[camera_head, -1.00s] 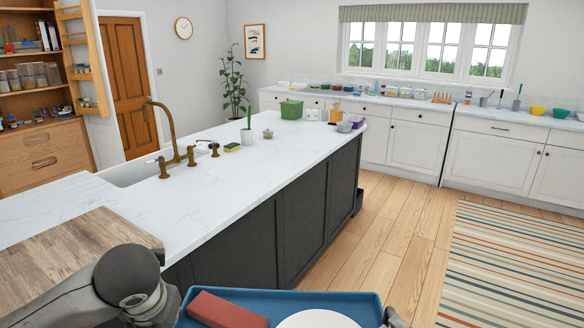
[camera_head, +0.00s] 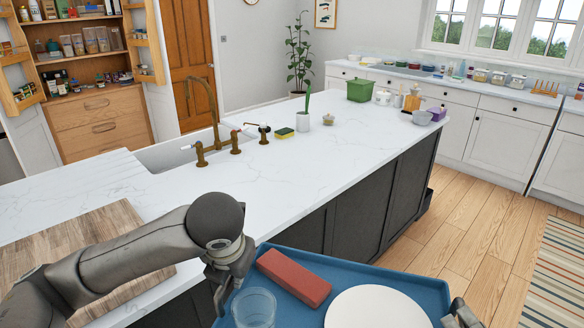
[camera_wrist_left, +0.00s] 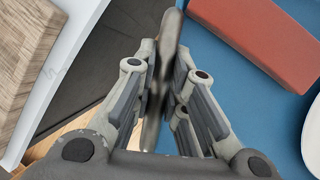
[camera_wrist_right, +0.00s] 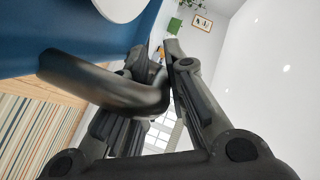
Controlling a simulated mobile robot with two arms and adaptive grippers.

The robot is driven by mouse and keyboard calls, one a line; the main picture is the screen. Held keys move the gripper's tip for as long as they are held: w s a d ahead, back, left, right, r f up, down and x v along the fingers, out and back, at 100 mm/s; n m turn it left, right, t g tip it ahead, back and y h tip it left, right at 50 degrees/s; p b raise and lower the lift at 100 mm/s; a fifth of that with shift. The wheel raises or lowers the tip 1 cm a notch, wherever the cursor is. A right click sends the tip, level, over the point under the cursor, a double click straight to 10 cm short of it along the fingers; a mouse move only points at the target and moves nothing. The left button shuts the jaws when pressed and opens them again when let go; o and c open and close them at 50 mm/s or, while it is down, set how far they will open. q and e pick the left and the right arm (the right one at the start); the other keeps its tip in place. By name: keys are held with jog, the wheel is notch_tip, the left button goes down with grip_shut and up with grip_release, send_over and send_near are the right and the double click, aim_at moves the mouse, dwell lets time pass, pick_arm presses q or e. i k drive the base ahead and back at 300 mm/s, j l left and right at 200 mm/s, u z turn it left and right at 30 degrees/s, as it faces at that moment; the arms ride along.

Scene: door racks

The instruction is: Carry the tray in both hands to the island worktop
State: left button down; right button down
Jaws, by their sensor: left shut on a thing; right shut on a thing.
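The blue tray (camera_head: 345,268) is at the bottom of the head view, beside the island's dark side. It holds a red block (camera_head: 293,277), a clear glass (camera_head: 254,308) and a white plate (camera_head: 376,310). My left gripper (camera_head: 228,284) is shut on the tray's left side; the left wrist view shows its fingers (camera_wrist_left: 163,85) around a dark handle. My right gripper (camera_head: 460,312) is at the tray's right edge; in the right wrist view its fingers (camera_wrist_right: 155,75) are shut on a dark curved handle (camera_wrist_right: 105,85). The island worktop (camera_head: 290,165) is white marble.
A wooden board (camera_head: 90,262) lies on the near left of the worktop. A brass tap (camera_head: 210,125) and sink are behind it. A sponge (camera_head: 285,133), a potted plant (camera_head: 303,118) and a green tub (camera_head: 361,90) stand farther back. The worktop's middle front is clear.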

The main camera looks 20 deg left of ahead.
aim_at(286, 180)
jog(key=i+j+z, duration=0.1)
jog(key=i+z, duration=0.3)
jog(key=i, duration=0.55)
jog(key=i+z, duration=0.15)
jog(key=i, duration=0.75)
jog(key=i+u, duration=0.65)
jog(key=u, duration=0.25)
jog(key=i+u, duration=0.2)
jog(key=u, duration=0.15)
jog(key=i+u, duration=0.2)
jog(key=u, duration=0.15)
jog(key=i+u, duration=0.2)
jog(key=u, duration=0.8)
